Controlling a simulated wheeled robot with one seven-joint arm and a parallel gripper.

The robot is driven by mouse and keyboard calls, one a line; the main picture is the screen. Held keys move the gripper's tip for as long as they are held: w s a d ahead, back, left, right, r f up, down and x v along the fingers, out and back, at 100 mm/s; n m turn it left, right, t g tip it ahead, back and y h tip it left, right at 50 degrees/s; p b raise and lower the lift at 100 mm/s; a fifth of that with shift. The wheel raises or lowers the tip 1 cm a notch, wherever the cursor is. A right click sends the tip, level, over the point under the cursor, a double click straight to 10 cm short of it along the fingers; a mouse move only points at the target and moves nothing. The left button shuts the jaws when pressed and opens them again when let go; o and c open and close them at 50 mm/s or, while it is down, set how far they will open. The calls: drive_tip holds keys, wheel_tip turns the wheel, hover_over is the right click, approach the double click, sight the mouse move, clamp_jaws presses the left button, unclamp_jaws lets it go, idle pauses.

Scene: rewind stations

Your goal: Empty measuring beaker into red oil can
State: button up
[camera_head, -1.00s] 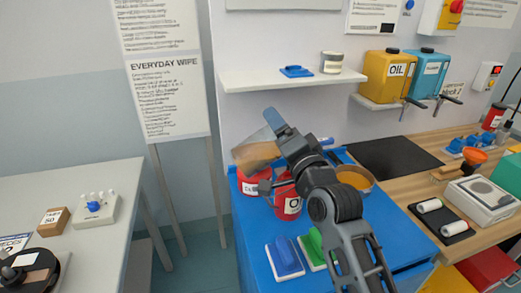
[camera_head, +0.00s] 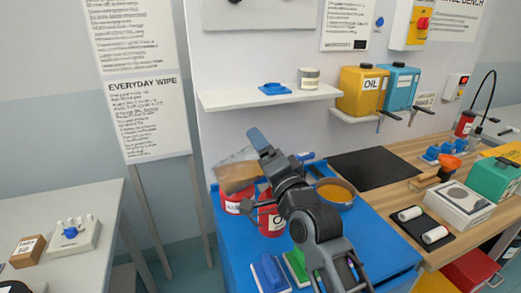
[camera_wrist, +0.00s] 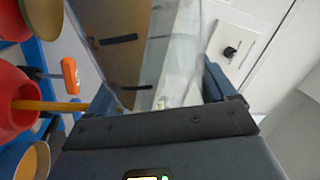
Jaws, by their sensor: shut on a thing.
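My gripper (camera_head: 256,166) is shut on the clear measuring beaker (camera_head: 236,172), which holds brown liquid. The beaker is tipped well over to the left, above the blue cart's back left corner. In the wrist view the beaker (camera_wrist: 150,45) fills the middle between my fingers, with dark marks on its wall. A red can with a white label starting "O" (camera_head: 272,218) stands on the cart below my gripper. Another red can (camera_head: 236,203) stands to its left, partly hidden under the beaker. I cannot tell whether liquid is leaving the beaker.
The blue cart (camera_head: 235,255) also bears a pan with amber contents (camera_head: 335,192), a blue brush-like block (camera_head: 268,272) and a green one (camera_head: 296,266). A wall shelf (camera_head: 270,97) is behind. The wooden bench (camera_head: 400,175) is at right, a grey table (camera_head: 95,205) at left.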

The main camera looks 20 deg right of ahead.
drive_tip(key=shift+d+f+m, duration=0.15)
drive_tip(key=shift+f+m, duration=0.2)
drive_tip(key=shift+m, duration=0.25)
idle(3.1)
drive_tip(key=shift+d+f+m+h, duration=0.1)
drive_tip(key=shift+f+m+h, duration=0.2)
drive_tip(key=shift+h, duration=0.1)
drive_tip(key=shift+d+f+m, duration=0.1)
drive_tip(key=shift+f+m, duration=0.15)
drive_tip(key=shift+m, duration=0.15)
idle(1.9)
drive_tip(key=shift+d+f+m, duration=0.1)
drive_tip(key=shift+f+m, duration=0.2)
drive_tip(key=shift+m, duration=0.1)
drive_tip(key=shift+d+f+m, duration=0.1)
drive_tip(key=shift+f+m, duration=0.1)
drive_tip(key=shift+m, duration=0.1)
idle(0.9)
